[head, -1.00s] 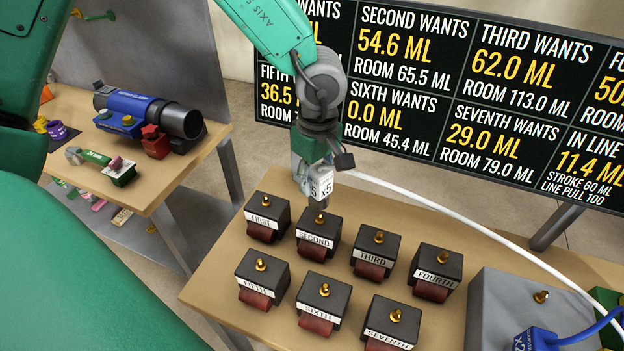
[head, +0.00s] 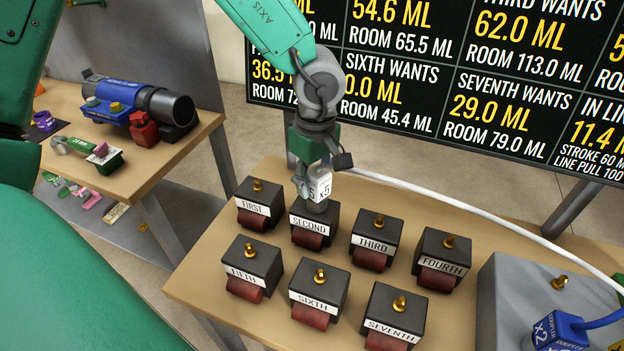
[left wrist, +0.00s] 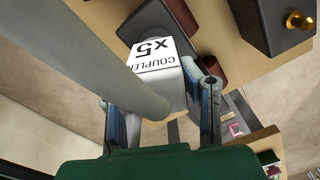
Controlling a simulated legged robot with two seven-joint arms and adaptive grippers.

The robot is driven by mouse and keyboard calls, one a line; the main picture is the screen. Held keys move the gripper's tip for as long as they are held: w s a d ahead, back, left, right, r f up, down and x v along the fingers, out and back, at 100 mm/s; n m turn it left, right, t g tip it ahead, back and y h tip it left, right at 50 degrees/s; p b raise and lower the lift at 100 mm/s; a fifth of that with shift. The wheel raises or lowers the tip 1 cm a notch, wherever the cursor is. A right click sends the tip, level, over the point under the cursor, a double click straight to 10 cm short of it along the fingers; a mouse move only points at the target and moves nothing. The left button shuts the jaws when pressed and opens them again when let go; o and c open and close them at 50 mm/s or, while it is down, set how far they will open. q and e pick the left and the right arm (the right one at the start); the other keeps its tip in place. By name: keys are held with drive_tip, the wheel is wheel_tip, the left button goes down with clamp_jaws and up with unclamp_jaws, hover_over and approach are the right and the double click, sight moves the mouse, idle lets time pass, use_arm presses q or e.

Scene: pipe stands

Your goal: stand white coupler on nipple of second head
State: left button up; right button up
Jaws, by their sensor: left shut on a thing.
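The white coupler (head: 319,184), marked x5, is upright in my left gripper (head: 311,182), directly over the block labelled SECOND (head: 315,224). The coupler's lower end meets the top of that block and hides its brass nipple; whether it is seated cannot be told. In the left wrist view the white coupler (left wrist: 157,67) sits between the two fingers of my left gripper (left wrist: 160,105), with a grey hose running from it. The gripper is shut on it. My right gripper is not in view.
Blocks FIRST (head: 259,204), THIRD (head: 376,240) and SIXTH (head: 318,292) stand close around, each with a brass nipple on top. A white hose (head: 450,208) arcs to the right.

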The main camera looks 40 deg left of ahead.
use_arm(q)
drive_tip(key=shift+f, duration=0.1)
drive_tip(key=o, duration=1.2)
drive_tip(key=shift+a+f, duration=0.1)
drive_tip(key=shift+a, duration=0.3)
wheel_tip(320, 180, up, 12)
drive_tip(key=shift+w+f, duration=0.1)
drive_tip(key=shift+f, duration=0.05)
drive_tip(key=shift+d, duration=0.1)
